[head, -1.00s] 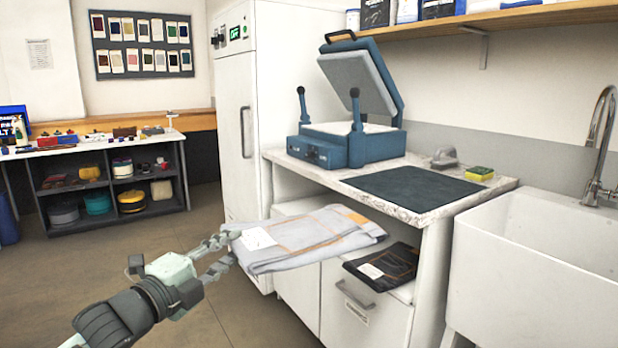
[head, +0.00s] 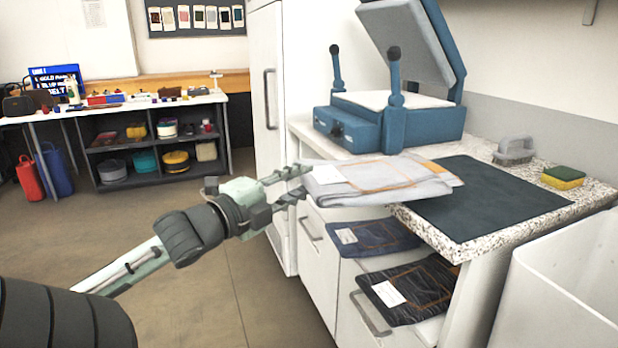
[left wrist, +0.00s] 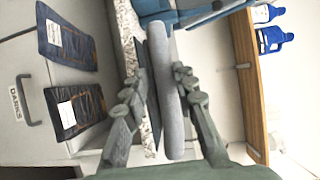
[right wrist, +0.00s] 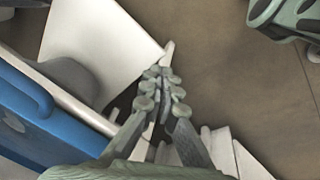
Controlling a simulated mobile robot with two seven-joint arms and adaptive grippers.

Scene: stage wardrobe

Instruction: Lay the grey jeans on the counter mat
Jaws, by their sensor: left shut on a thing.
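The folded grey jeans (head: 385,184), with a white label and orange stitching, are held flat by my left gripper (head: 290,186) at their left end. In the head view they overlap the counter's front edge and the left part of the dark counter mat (head: 500,200); they look raised, though the exact gap is unclear. In the left wrist view the jeans (left wrist: 172,100) show edge-on between the fingers (left wrist: 158,95). My right gripper (right wrist: 163,85) has its fingers together with nothing seen between them; it is outside the head view.
A blue heat press (head: 390,120) stands open behind the mat. A grey brush (head: 515,150) and a sponge (head: 563,177) sit right of it. Navy jeans (head: 375,238) and black jeans (head: 410,290) lie in open drawers below. A white sink (head: 570,290) is at right.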

